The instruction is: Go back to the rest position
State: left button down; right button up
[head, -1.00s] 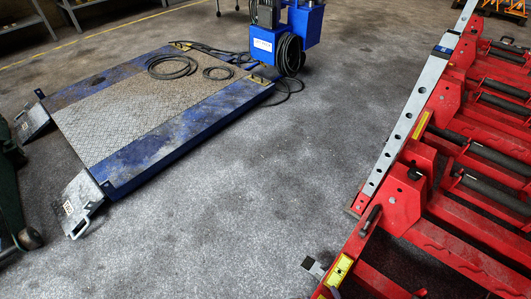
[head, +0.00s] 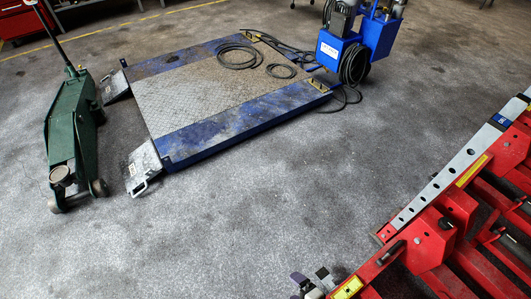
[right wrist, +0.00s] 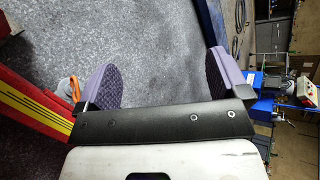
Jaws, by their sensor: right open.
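The green trolley jack (head: 72,135) stands on the floor at the left of the head view, its long handle rising to the upper left. In the right wrist view my right gripper (right wrist: 168,78) is open, with its two purple padded fingers wide apart. Only bare floor shows between them. A small purple-grey piece (head: 304,285) shows at the bottom edge of the head view, beside the red frame; it looks like a fingertip of mine, but I cannot tell which. My left gripper is out of view.
A blue low platform (head: 218,135) with black hoses lies right of the jack. A blue pump unit (head: 337,50) stands behind it. A red frame (head: 432,240) fills the lower right. A red and yellow beam (right wrist: 32,105) is close left of my right gripper. The central floor is clear.

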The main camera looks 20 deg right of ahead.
jog(key=s+d+r+n+g+h+p, duration=0.1)
jog(key=s+d+r+n+g+p, duration=0.15)
jog(key=r+n+p, duration=0.7)
jog(key=s+d+r+n+g+h+p, duration=0.1)
jog(key=s+r+n+g+h+p, duration=0.2)
jog(key=r, duration=1.1)
jog(key=s+d+r+n+g+p, duration=0.1)
jog(key=s+r+n+g+p, duration=0.3)
jog(key=r+n, duration=0.6)
pick_arm(q)
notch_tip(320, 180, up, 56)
jog(key=p, duration=3.7)
pick_arm(e)
notch_tip(320, 180, up, 38)
jog(key=w+m+t, duration=0.1)
jog(key=m, duration=0.1)
jog(key=shift+w+f, duration=0.15)
jog(key=shift+w, duration=0.25)
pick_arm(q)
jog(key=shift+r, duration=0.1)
pick_arm(e)
jog(key=shift+t, duration=0.25)
